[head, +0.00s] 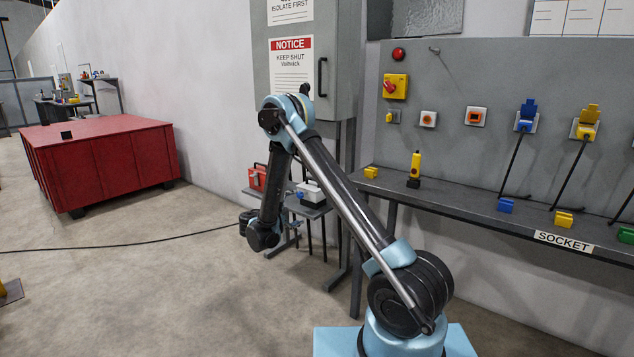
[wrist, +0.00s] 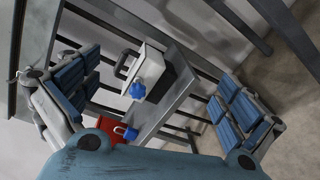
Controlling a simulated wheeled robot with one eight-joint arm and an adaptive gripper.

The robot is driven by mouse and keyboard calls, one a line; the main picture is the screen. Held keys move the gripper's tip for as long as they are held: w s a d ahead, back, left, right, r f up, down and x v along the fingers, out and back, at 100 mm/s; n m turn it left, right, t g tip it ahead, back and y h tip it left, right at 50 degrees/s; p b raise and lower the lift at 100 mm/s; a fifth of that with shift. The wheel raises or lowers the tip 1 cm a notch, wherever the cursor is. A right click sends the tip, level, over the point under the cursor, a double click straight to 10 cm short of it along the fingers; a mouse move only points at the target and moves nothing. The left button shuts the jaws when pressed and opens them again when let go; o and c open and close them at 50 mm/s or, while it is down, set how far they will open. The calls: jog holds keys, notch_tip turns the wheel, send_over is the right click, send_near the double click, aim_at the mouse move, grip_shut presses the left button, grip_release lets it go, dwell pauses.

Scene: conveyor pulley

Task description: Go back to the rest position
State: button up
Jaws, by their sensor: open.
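My gripper (wrist: 160,72) shows in the wrist view with its two blue-padded fingers spread wide at the left and right. No object is held between them. In the head view my arm rises from its light blue base, bends at the top and hangs down towards the floor, in front of a small side table (head: 312,210). My fingers are hard to make out there. Beyond the fingers in the wrist view are a light grey box with a black handle (wrist: 172,72) and a blue padlock (wrist: 138,90).
A red toolbox (head: 257,178) sits on the side table, close behind my arm. A long workbench (head: 465,205) with plugs and sockets runs along the right. A red crate (head: 100,160) stands far left. A black cable (head: 130,243) crosses the otherwise open floor.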

jog(key=s+d+r+m+g+y, duration=0.1)
jog(key=s+d+r+m+g, duration=0.15)
jog(key=s+d+r, duration=0.4)
jog(key=s+d+r+m+g+y, duration=0.1)
jog(key=s+d+r+m+g, duration=0.2)
jog(key=d, duration=0.7)
jog(key=s+d+r+m+g+y, duration=0.1)
jog(key=s+d+r+g+y, duration=0.1)
jog(key=s+d+r, duration=0.55)
jog(key=s+d+f+m+g+y, duration=0.15)
jog(key=s+d, duration=0.25)
jog(key=s, duration=0.4)
jog(key=s+d+f+m+g+y, duration=0.1)
jog(key=s+d+m+y, duration=0.15)
jog(key=s, duration=0.45)
jog(key=s+a+f+m+y, duration=0.1)
jog(key=s+f, duration=0.2)
jog(key=s, duration=0.5)
jog(key=s+a+f+m+y, duration=0.1)
jog(key=s+f+m+y, duration=0.1)
jog(key=s, duration=0.6)
jog(key=shift+f+g, duration=0.3)
jog(key=shift+f, duration=0.35)
jog(key=shift+a, duration=0.1)
jog(key=shift+w+f, duration=0.2)
jog(key=shift+w, duration=0.2)
